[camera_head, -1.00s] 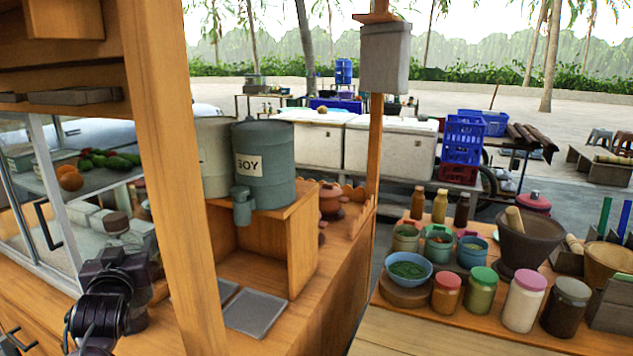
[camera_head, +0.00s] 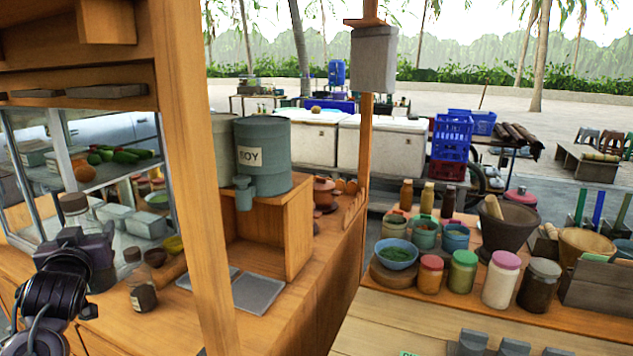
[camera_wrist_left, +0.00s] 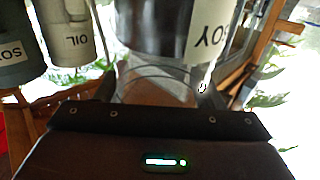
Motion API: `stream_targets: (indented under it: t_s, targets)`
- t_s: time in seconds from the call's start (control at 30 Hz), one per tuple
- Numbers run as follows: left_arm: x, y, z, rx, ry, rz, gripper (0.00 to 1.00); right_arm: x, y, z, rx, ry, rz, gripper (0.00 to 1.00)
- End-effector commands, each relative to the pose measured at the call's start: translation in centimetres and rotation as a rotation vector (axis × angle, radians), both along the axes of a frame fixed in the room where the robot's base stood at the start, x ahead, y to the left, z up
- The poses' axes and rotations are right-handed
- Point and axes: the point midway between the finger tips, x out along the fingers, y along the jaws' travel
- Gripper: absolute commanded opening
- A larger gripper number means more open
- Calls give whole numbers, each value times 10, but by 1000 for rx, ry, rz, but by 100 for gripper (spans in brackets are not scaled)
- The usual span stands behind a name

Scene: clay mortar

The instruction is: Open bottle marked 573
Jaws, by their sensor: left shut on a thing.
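A clear glass bottle with a brown cap (camera_head: 73,202) stands upright in my left gripper (camera_head: 78,245) at the left of the head view. The gripper is shut on it, and hides its lower part. In the left wrist view clear glass (camera_wrist_left: 158,85) shows at the jaws. A dark body with a white label reading SOY (camera_wrist_left: 207,45) shows past it; I cannot tell whether it is part of this bottle. A small dark bottle with a label (camera_head: 143,292) stands on the counter right of the gripper. I cannot read 573 on anything. My right gripper is not identifiable.
A wooden post (camera_head: 193,160) stands just right of the gripper. Behind it are a grey SOY drum (camera_head: 265,160) on a wooden box, and a grey tray (camera_head: 258,292). A glass case (camera_head: 35,150) is at the left. Several jars, including a pink-lidded one (camera_head: 501,285), fill the right table.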

Motion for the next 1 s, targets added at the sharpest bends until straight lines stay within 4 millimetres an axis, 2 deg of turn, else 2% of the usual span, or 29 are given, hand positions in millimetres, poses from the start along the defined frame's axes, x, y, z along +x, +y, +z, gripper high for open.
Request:
stream_targets:
  t_s: [0.03, 0.4, 0.43, 0.77, 0.93, 1.0]
  targets:
    - [-2, 7, 12, 5, -7, 9, 21, 0, 0, 0, 0, 0, 0, 62]
    - [-14, 35, 67, 2, -7, 63, 21, -8, 0, -1, 0, 11, 0, 62]
    - [-13, 29, 57, 1, 1, 50, 21, -8, 0, -1, 0, 11, 0, 62]
    - [-14, -12, 9, 1, 4, -61, 21, -8, 0, -1, 0, 11, 0, 62]
    - [-20, -43, -26, 1, 5, -147, 21, -8, 0, -1, 0, 11, 0, 62]
    - [-25, -60, -46, 0, 8, -196, 21, -8, 0, -1, 0, 11, 0, 62]
